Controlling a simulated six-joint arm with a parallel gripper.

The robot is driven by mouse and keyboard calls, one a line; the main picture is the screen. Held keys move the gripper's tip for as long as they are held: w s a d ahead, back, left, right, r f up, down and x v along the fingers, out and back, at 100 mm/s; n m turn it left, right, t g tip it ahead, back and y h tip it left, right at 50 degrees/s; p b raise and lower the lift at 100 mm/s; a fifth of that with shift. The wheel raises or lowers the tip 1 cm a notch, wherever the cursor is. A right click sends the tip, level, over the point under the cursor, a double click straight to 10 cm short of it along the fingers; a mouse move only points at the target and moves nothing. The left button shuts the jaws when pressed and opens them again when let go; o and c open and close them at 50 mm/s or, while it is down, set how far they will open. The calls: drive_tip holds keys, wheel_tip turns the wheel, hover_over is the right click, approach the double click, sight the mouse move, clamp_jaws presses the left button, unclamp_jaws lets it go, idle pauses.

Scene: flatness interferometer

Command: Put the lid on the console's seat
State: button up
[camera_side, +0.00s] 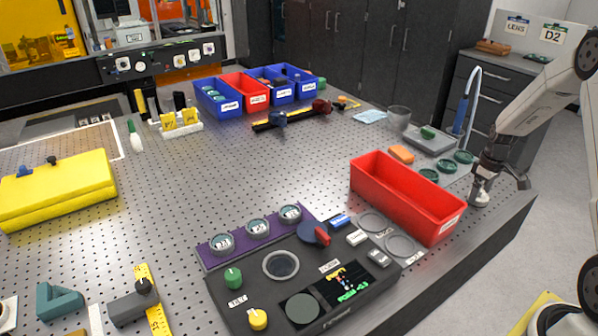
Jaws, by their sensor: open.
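The dark grey console (225,290) stands at the front of the perforated table. A round metal-rimmed opening (281,264) in its top looks like the seat, and nothing covers it. A dark blue disc with a red grip (316,235), possibly the lid, lies at the console's back edge. I cannot tell whether it rests on the console or is fixed to it. My gripper (502,180) is open at the right edge of the table, beyond the red bin and far from the console. A small pale metal piece (481,196) shows just below its left finger; contact is unclear.
A red bin (400,190) stands between my gripper and the console. Green round parts (464,157) and a grey tray (430,143) lie behind it. A purple rack (215,257) with round pieces borders the console. The table's middle is clear.

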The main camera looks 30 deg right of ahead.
wheel_tip(320, 180, up, 12)
drive_tip(key=shift+r, duration=0.15)
idle(0.6)
idle(0.4)
drive_tip(key=a+f+t, duration=0.2)
drive_tip(key=a, duration=2.3)
drive_tip(key=s+a+f, duration=0.2)
drive_tip(key=s+a, duration=0.3)
drive_tip(key=a, duration=0.3)
drive_tip(key=shift+s+a+t, duration=0.2)
drive_tip(key=shift+a+t, duration=0.05)
drive_tip(key=shift+t, duration=0.05)
